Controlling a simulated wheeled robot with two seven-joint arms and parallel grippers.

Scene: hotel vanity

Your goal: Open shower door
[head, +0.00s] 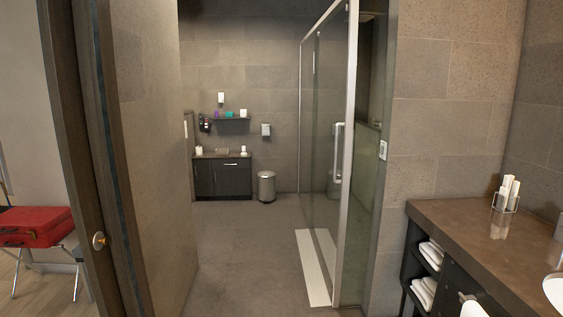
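The shower door (326,130) is a glass panel with a pale metal frame, right of centre in the head view. A vertical pale handle (338,153) sits near its near edge. I cannot tell for sure whether the door is fully closed. A pale strip (312,268) lies on the floor along the foot of the shower glass. Neither of my grippers is in view.
Open floor (250,255) runs from me to the back wall. A dark cabinet (222,178) and a bin (266,186) stand at the back. A vanity counter (470,240) borders the right. A wall edge and a door with a knob (99,240) border the left.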

